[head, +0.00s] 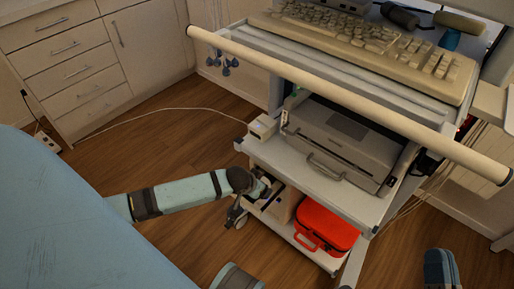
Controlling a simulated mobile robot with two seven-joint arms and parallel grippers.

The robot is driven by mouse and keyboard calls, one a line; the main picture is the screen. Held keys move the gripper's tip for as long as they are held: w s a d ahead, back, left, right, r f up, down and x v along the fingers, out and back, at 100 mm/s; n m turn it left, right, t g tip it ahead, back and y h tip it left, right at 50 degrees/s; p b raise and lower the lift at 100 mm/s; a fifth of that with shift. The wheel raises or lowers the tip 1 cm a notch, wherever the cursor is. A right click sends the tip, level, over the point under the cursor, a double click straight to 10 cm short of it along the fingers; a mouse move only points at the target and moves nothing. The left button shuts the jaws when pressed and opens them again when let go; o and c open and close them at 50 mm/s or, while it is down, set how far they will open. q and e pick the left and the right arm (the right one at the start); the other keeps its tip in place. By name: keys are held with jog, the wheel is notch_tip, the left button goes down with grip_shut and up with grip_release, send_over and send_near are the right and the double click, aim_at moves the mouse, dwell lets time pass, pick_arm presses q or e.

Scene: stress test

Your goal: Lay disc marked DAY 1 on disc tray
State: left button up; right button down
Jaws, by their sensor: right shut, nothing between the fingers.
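I see no disc marked DAY 1, and I cannot make out the disc tray. A pale teal arm with dark bands reaches across the floor to the lower left side of a cart.
The cart holds a keyboard (375,45) on top, a grey printer-like device (340,140) on its middle shelf (360,205) and a red case (326,226) below. A pale rail (340,103) crosses its front. Wooden floor (150,125) lies open left of the cart; a cable crosses it.

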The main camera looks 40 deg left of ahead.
jog(key=shift+d, duration=0.1)
dwell(0.6)
pick_arm(q)
jog(key=shift+p, duration=1.25)
pick_arm(e)
jog(key=shift+r, duration=1.1)
pick_arm(q)
jog(key=shift+f, duration=0.5)
pick_arm(e)
jog(key=shift+r, duration=0.15)
pick_arm(q)
jog(key=o, duration=0.5)
jog(key=shift+s+r+p, duration=0.25)
jog(key=shift+r+p, duration=0.3)
jog(key=shift+r, duration=0.05)
jog(key=p+v, duration=0.4)
jog(key=v, duration=0.8)
jog(key=shift+s+r, duration=0.15)
jog(key=shift+s, duration=0.1)
pick_arm(e)
jog(key=s+d+f+g+h, duration=0.1)
jog(key=d+f+g+h, duration=0.1)
jog(key=f, duration=0.5)
jog(key=s+d+f+g+h, duration=0.1)
jog(key=d+f+g+h, duration=0.1)
jog(key=f, duration=0.5)
jog(key=shift+s+d+f+g+h, duration=0.15)
jog(key=shift+d+f+g+h, duration=0.2)
jog(key=shift+d+g, duration=0.55)
